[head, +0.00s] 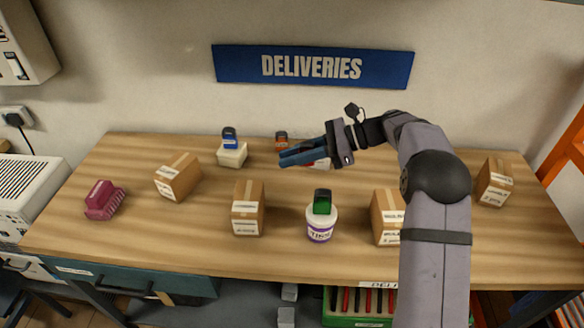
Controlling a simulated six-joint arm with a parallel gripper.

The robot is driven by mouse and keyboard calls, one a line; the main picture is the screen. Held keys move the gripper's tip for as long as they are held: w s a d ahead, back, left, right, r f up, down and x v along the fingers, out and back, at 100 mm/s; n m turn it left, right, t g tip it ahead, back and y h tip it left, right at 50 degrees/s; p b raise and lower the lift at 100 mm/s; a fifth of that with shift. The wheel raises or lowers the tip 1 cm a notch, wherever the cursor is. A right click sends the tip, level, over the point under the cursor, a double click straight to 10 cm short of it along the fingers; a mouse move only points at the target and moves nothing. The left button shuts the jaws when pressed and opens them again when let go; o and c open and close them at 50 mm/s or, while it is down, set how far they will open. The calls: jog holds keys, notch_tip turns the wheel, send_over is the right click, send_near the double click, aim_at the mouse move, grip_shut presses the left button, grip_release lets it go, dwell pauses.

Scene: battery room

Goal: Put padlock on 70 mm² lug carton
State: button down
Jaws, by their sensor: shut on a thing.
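My gripper (290,155) reaches in from the right above the back middle of the table, its blue fingers pointing left. It is shut on a small orange padlock (281,141) with a dark top, which shows at the fingertips; the fingers hide its lower part. Brown cartons with white labels stand apart on the table: one at back left (178,178), one at front middle (248,208), one right of middle (386,217), partly behind my arm, and one at far right (495,182). Their label text is too small to read, so I cannot tell which is the 70 mm² one.
A blue padlock-like item (230,138) sits on a white box (232,156). A green one (322,202) sits on a white tub (321,226). A red-and-white item (319,164) lies below my gripper. A maroon brush (103,200) lies at left.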

jog(key=shift+r, duration=0.35)
